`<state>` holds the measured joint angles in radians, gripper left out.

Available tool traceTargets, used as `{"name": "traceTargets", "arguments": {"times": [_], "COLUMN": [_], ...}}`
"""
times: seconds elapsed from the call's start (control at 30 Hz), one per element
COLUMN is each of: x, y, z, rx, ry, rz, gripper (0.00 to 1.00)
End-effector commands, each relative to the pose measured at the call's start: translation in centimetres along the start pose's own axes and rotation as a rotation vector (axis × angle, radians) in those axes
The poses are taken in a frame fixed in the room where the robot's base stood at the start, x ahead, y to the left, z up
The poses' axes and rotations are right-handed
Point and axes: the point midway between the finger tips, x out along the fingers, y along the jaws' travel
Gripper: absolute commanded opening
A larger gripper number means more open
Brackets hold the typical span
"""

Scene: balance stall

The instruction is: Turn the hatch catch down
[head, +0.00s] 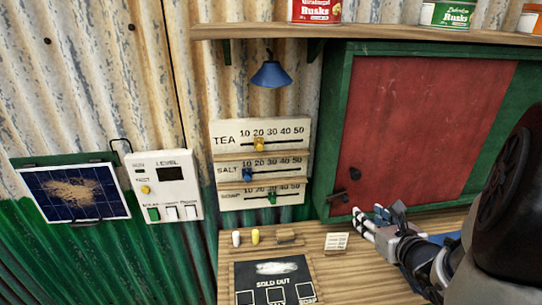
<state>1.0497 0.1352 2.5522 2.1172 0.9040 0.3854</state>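The hatch is a red panel (425,120) in a green frame (332,130), at the right of the head view. A dark catch (339,197) sits at the hatch's lower left, on or next to the frame, slanting slightly. A small dark knob (354,173) is just above and right of it on the red panel. My gripper (364,217) is just below and right of the catch, pointing left, and appears apart from it. Its fingers are small and overlap in this view, so I cannot tell whether they are open. I see nothing held.
A wooden counter (350,265) runs below the hatch with a small white card (336,242) and a dark sold-out board (273,278). Slider scales (260,135), a blue lamp (270,75) and a level box (165,185) are at left. A shelf (400,33) with tins runs above.

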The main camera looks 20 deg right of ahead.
Motion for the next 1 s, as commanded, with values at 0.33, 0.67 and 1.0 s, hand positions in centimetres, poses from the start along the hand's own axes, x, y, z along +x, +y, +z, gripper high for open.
{"name": "traceTargets", "arguments": {"times": [0.33,0.67,1.0], "x": [1.5,8.5,13.0], "y": [0.0,0.0,-0.1], "z": [0.1,-0.6,-0.5], "rx": [0.0,-0.008,-0.008], "ry": [0.01,0.007,0.007], "rz": [-0.006,-0.009,-0.011], "gripper": [0.38,0.38,0.38]}}
